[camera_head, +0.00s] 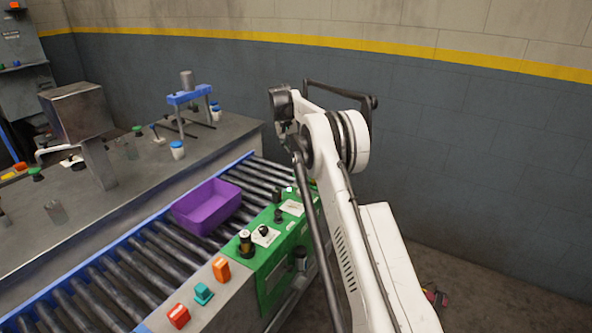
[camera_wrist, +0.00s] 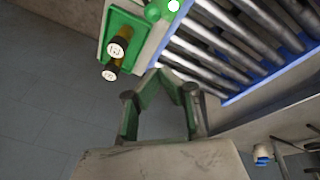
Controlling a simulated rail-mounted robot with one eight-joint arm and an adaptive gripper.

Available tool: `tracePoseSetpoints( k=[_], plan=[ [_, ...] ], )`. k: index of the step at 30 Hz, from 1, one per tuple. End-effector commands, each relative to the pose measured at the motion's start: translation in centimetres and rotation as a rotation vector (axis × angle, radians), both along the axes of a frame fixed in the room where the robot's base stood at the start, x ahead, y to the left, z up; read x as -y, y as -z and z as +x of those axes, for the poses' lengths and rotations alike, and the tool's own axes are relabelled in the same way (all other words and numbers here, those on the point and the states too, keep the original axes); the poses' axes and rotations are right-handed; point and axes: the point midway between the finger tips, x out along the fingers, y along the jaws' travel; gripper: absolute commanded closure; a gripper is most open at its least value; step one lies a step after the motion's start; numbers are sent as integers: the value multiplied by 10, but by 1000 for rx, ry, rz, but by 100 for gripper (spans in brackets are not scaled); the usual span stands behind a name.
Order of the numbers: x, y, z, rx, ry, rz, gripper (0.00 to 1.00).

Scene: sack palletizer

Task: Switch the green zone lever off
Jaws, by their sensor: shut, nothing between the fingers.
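A green control panel (camera_head: 291,238) lies along the near side of the roller conveyor in the head view. It carries several dark upright knobs or levers, including a black and yellow one (camera_head: 246,243). I cannot tell which is the zone lever, or its setting. In the wrist view, a green panel (camera_wrist: 126,27) at the upper left carries two black and yellow knobs (camera_wrist: 118,47) with pale labelled tops. My gripper (camera_wrist: 164,71) is shut and empty, its fingertips together below and right of these knobs, beside the conveyor edge. In the head view my arm hides the fingertips.
A purple bin (camera_head: 207,206) sits on the rollers (camera_head: 155,262). Orange (camera_head: 221,269), teal (camera_head: 203,293) and red (camera_head: 178,315) buttons line the near edge. A grey bench (camera_head: 110,200) with fixtures stands beyond. The floor right of my arm looks mostly clear.

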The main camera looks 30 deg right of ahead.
Motion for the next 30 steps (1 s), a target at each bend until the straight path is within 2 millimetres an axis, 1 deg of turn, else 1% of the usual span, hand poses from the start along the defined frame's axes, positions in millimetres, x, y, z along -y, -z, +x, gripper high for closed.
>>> tracePoseSetpoints(
  k=[4,8,11,18,26,30],
  plan=[
    [0,2,0,0,0,0,100],
    [3,12,2,0,0,0,100],
    [6,26,4,0,0,0,100],
    [16,65,10,0,0,0,100],
    [22,95,15,0,0,1,100],
    [19,94,8,0,0,0,100]
  ],
)
